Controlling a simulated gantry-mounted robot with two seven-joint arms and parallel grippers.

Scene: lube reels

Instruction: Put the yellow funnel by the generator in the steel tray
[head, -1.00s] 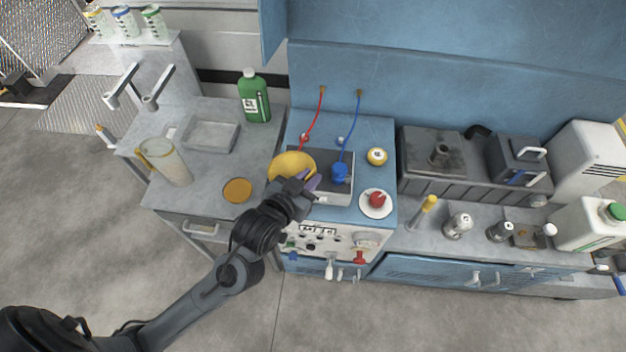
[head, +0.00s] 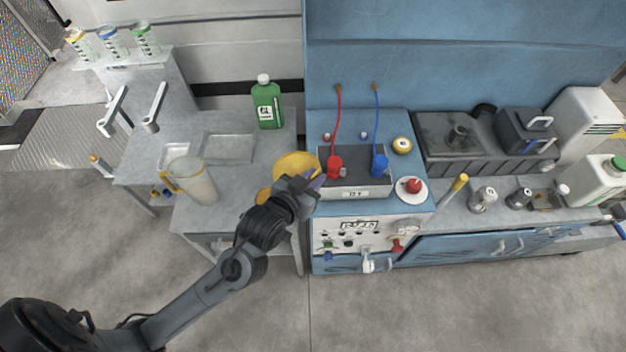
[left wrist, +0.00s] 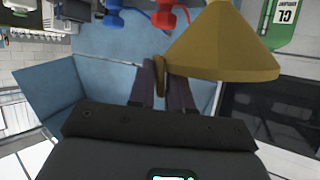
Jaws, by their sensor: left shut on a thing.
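The yellow funnel (head: 294,162) is held in my left gripper (head: 308,184), above the right end of the grey table, beside the blue unit. In the left wrist view the funnel (left wrist: 225,48) shows large, with its rim tab between the shut fingers (left wrist: 160,85). The steel tray (head: 229,149) is a shallow, empty rectangle on the grey table, left of the funnel and apart from it. A smaller shallow tray (head: 174,155) lies left of it. My right gripper is in neither view.
A green bottle (head: 267,104) stands behind the funnel. A clear pitcher with a yellow handle (head: 194,182) stands in front of the trays. A yellow disc (head: 263,196) lies partly hidden by my arm. A battery (head: 352,168) with red and blue clamps sits right.

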